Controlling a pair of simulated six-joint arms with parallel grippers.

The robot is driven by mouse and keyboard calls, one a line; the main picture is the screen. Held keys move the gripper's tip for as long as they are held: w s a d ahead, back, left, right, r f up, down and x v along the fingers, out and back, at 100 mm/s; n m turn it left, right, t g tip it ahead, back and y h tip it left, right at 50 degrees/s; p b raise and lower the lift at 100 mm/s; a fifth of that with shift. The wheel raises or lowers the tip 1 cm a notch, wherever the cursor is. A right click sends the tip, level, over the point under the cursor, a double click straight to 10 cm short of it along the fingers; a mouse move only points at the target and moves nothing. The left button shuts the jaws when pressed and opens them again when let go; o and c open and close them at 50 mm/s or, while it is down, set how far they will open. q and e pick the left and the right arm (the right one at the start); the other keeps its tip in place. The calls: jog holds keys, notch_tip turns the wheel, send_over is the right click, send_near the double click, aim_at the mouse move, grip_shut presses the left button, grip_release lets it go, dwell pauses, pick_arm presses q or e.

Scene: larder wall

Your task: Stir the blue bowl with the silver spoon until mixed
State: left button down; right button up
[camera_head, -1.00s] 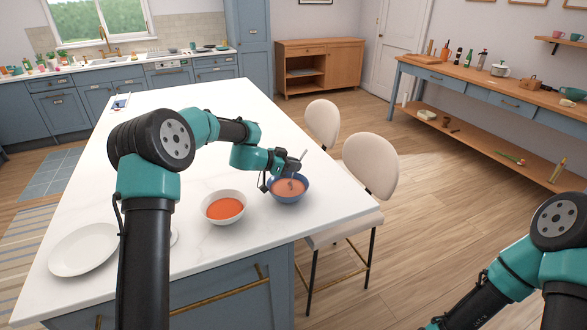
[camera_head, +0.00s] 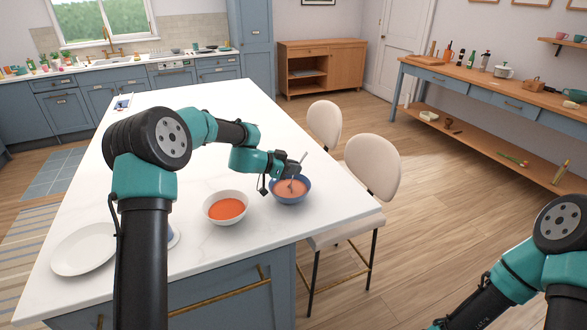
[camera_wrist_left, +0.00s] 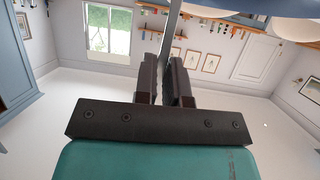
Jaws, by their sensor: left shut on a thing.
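The blue bowl (camera_head: 307,190) stands upright on the white island top, near its right edge. It holds an orange-pink mix with a darker streak in it. My left gripper (camera_head: 289,170) is over the bowl's far side, shut on the silver spoon (camera_head: 304,157). The spoon's handle sticks up tilted past the fingers; its lower end is hidden. In the left wrist view the fingers (camera_wrist_left: 168,82) close around the grey handle (camera_wrist_left: 171,38). My right arm shows at the lower right of the head view, with its gripper out of frame.
A white bowl of orange-red food (camera_head: 226,209) stands just left of the blue bowl. A white plate (camera_head: 85,249) lies at the near left of the island (camera_head: 190,270). Two cream chairs (camera_head: 372,166) stand along the right edge. The island's far part is mostly clear.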

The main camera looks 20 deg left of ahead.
pick_arm(q)
jog(key=shift+w+d+r, duration=0.25)
jog(key=shift+d+r, duration=0.1)
jog(key=shift+r, duration=0.65)
jog(key=shift+w+d+r, duration=0.3)
jog(key=shift+r, duration=0.7)
jog(key=shift+w+d+r, duration=0.25)
jog(key=shift+d+r, duration=0.1)
jog(key=shift+r, duration=0.65)
jog(key=shift+r, duration=0.1)
jog(key=shift+r, duration=2.35)
